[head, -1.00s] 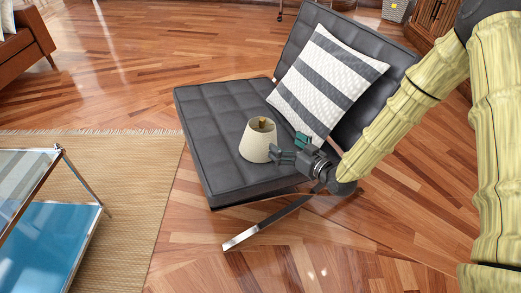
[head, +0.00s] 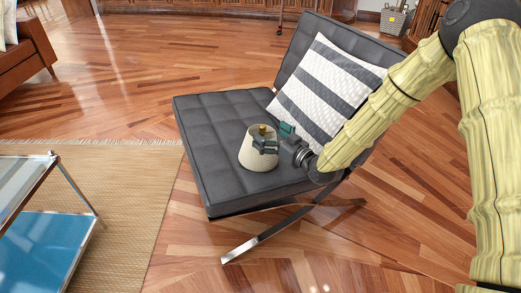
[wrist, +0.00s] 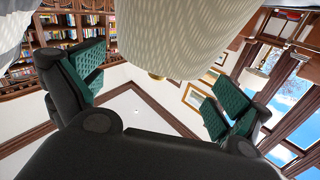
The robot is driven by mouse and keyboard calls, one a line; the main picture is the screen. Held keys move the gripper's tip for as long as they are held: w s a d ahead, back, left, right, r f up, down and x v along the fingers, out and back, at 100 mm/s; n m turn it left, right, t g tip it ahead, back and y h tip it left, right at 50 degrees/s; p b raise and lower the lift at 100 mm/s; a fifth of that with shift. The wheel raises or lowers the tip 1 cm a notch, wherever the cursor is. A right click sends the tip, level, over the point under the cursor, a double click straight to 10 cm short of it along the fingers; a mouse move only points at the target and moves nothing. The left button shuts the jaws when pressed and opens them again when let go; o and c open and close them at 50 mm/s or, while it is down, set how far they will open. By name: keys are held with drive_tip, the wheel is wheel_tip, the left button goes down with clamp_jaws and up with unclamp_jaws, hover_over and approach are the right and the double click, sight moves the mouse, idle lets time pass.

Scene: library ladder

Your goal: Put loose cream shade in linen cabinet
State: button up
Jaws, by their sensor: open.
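The cream lampshade (head: 257,154) stands upright on the dark grey seat of the lounge chair (head: 215,118) in the head view. My gripper (head: 276,138) is open at the shade's upper right side, with a finger overlapping the shade in this view. In the wrist view the shade (wrist: 168,30) fills the top middle, beyond and between the two green-padded fingers of my gripper (wrist: 158,92). I cannot tell whether either finger touches it. The linen cabinet cannot be made out for certain; carved wooden furniture (head: 428,18) shows at the back right.
A striped grey and white pillow (head: 325,90) leans on the chair's backrest behind my gripper. A glass table with a blue shelf (head: 42,240) stands at left on a woven rug (head: 135,190). A basket (head: 393,20) is far back. Wood floor is open behind the chair.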

sight(265, 131)
drive_tip(key=shift+f+b+x, duration=0.15)
drive_tip(key=shift+b+x, duration=0.1)
drive_tip(key=shift+x, duration=0.35)
drive_tip(key=shift+f+b+x, duration=0.15)
drive_tip(key=shift+b+x, duration=0.05)
drive_tip(key=shift+x, duration=0.45)
drive_tip(key=shift+w+a+r, duration=0.15)
drive_tip(key=shift+w+a, duration=0.1)
drive_tip(key=shift+w, duration=0.15)
drive_tip(key=shift+c, duration=0.2)
drive_tip(key=c, duration=1.2)
